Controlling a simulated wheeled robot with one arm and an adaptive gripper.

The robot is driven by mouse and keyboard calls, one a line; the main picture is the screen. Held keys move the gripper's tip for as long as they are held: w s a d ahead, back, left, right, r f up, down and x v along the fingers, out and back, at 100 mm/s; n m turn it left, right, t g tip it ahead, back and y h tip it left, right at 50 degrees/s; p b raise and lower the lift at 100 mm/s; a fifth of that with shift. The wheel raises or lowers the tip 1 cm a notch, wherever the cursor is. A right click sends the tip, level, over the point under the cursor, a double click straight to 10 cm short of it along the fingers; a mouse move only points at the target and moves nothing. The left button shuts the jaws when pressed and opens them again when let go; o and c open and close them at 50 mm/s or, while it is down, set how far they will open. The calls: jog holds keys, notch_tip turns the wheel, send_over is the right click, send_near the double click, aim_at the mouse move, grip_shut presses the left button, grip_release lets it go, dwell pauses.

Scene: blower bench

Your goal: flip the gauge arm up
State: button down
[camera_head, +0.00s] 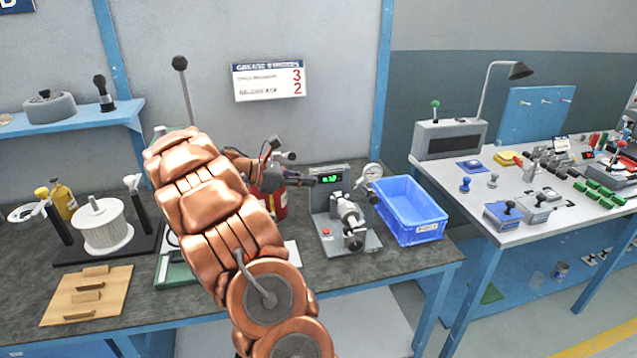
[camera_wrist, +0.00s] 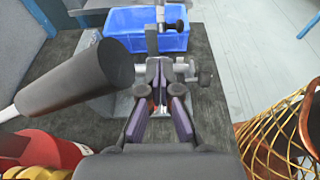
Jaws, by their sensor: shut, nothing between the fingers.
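The gauge fixture (camera_head: 336,240) is a grey plate on the bench with a green digital display (camera_head: 328,180) at its back and a silver cylinder assembly (camera_head: 347,218) on top. A round white dial gauge (camera_head: 372,172) stands at its right side, next to the blue bin. I cannot tell for sure how the gauge arm is tilted. My gripper (camera_head: 308,182) is just in front of the display, above the fixture's left side. In the wrist view, my gripper (camera_wrist: 161,75) is shut and empty, over the fixture, whose parts are partly hidden behind the fingers.
A blue bin (camera_head: 415,225) stands right of the fixture; it also shows in the wrist view (camera_wrist: 122,26). A black-knobbed lever (camera_wrist: 75,82) is close at left in the wrist view. A red container (camera_head: 272,204) is behind my arm. A wooden board (camera_head: 105,281) lies at left.

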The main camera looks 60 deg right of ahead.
jog(key=shift+w+a, duration=0.1)
dwell(0.3)
jog(key=s+a+f+m+t+y, duration=0.1)
jog(key=s+a, duration=0.4)
jog(key=a, duration=1.1)
jog(key=s+a+f+m+t+y, duration=0.2)
jog(key=s+a+m+t+y, duration=0.2)
jog(key=a, duration=1.3)
jog(key=s+a+f+m+t+y, duration=0.1)
jog(key=s+a+m+t+y, duration=0.2)
jog(key=a, duration=1.3)
jog(key=s+t+y, duration=0.1)
jog(key=s, duration=0.2)
jog(key=shift+s+a+f+y, duration=0.15)
jog(key=shift+a+f+y, duration=0.05)
jog(key=shift+a+y, duration=0.1)
